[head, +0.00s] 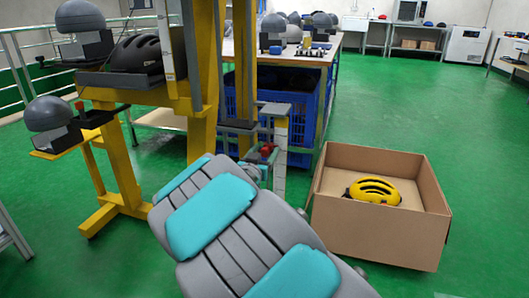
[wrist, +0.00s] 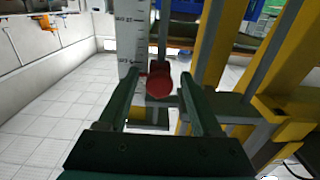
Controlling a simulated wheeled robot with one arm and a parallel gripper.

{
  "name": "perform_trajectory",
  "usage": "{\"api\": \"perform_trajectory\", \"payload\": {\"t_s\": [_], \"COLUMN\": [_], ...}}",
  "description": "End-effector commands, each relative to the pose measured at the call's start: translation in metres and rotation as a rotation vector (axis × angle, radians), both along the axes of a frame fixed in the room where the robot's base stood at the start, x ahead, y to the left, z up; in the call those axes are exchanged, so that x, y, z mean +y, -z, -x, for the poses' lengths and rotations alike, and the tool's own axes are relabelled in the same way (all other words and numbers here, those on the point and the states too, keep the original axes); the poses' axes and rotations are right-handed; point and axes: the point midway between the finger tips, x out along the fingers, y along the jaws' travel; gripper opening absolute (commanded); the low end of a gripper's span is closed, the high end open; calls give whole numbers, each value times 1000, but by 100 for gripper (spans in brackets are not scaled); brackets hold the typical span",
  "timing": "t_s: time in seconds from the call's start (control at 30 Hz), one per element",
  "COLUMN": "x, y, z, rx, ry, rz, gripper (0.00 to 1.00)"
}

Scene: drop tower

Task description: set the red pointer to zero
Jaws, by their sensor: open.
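The red pointer (wrist: 159,80) shows in the wrist view as a round red knob beside the white marked scale (wrist: 130,38). My gripper (wrist: 161,76) is open, with one finger on each side of the red knob. I cannot tell whether either finger touches it. The scale's printed marks are too small to read surely, so the pointer's reading is unclear. In the head view the red pointer (head: 266,150) is a small red spot by the scale post (head: 281,135), just beyond the end of my arm. My arm hides most of the gripper there.
The yellow drop tower frame (head: 200,110) stands left of the scale, with a black helmet (head: 137,54) and grey headforms (head: 48,114) on it. A blue crate (head: 300,105) is behind. A cardboard box (head: 385,235) holding a yellow helmet (head: 373,191) sits at right.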

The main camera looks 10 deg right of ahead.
Motion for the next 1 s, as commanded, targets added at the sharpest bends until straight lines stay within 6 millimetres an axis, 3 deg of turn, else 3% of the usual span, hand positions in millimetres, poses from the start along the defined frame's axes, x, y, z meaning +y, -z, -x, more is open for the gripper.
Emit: {"api": "perform_trajectory", "payload": {"t_s": [0.23,0.7,1.0], "x": [3,32,38], "y": [0,0,0], "z": [6,57,68], "rx": [0,1,0], "ry": [0,-2,-1], "rz": [0,0,0], "gripper": [66,66,66]}}
